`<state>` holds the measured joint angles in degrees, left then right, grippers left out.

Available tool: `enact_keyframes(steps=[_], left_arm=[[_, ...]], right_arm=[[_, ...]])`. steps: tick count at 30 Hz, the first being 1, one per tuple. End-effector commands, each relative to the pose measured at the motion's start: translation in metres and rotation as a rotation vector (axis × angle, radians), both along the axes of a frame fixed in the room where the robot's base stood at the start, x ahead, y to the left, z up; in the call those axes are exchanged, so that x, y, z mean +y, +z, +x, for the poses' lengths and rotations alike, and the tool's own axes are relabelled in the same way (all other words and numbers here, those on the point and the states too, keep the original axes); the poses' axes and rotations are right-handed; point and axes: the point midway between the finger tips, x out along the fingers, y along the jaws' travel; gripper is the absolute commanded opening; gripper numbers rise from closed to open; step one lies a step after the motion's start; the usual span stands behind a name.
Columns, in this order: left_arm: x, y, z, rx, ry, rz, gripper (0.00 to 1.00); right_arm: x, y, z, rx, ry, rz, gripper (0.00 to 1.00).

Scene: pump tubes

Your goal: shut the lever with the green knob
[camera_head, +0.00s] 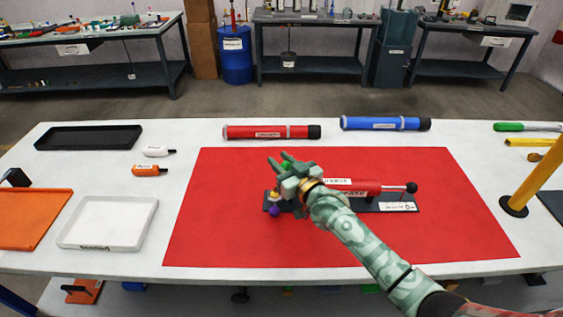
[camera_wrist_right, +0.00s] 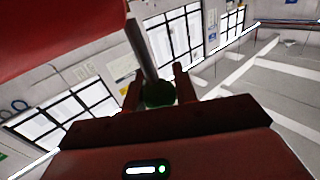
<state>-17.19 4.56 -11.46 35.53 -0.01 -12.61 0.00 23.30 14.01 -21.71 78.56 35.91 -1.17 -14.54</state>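My right gripper (camera_head: 284,170) is over the left end of the red pump tube (camera_head: 355,187), which lies on a dark base on the red mat. In the right wrist view the green knob (camera_wrist_right: 160,94) sits between the two fingers of the right gripper (camera_wrist_right: 158,86), with no clear gap on either side. The lever's grey rod (camera_wrist_right: 139,45) runs up from the knob beside a large red body. In the head view the gripper hides most of the lever. A purple knob (camera_head: 274,211) shows just below the gripper. My left gripper is in neither view.
A red tube (camera_head: 270,132) and a blue tube (camera_head: 385,124) lie behind the mat (camera_head: 440,240). A black-knobbed rod (camera_head: 411,188) sticks out at the pump's right end. A yellow post (camera_head: 536,178) stands at the right. Trays are at the left.

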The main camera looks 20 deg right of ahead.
Motion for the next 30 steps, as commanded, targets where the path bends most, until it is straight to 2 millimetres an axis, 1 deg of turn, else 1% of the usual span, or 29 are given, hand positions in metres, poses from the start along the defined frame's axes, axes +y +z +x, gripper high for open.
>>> enact_keyframes(steps=[2,5,7,9,12,16,23,24,26,30], left_arm=[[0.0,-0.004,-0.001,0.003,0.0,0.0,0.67],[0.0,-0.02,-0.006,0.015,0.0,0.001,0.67],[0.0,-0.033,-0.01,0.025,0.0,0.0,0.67],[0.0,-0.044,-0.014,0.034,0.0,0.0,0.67],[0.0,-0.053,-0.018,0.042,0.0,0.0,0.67],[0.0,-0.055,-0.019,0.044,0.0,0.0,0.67],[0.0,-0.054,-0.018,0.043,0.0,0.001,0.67],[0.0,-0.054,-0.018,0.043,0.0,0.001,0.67],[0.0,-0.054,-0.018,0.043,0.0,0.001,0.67],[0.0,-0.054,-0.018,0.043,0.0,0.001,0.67]], right_arm=[[0.0,-0.003,-0.001,-0.014,0.0,-0.006,0.0],[0.002,-0.01,-0.007,-0.094,0.0,-0.033,0.0],[0.004,-0.013,-0.012,-0.176,0.001,-0.057,0.0],[0.005,-0.013,-0.017,-0.254,0.001,-0.08,0.0],[0.007,-0.011,-0.022,-0.334,0.0,-0.107,0.0],[0.008,-0.006,-0.026,-0.379,0.001,-0.119,0.0],[0.008,-0.004,-0.026,-0.381,0.001,-0.121,0.0],[0.008,-0.004,-0.026,-0.38,0.001,-0.122,0.34],[0.008,-0.004,-0.026,-0.38,0.001,-0.122,0.5],[0.008,-0.004,-0.026,-0.381,0.001,-0.12,0.5]])
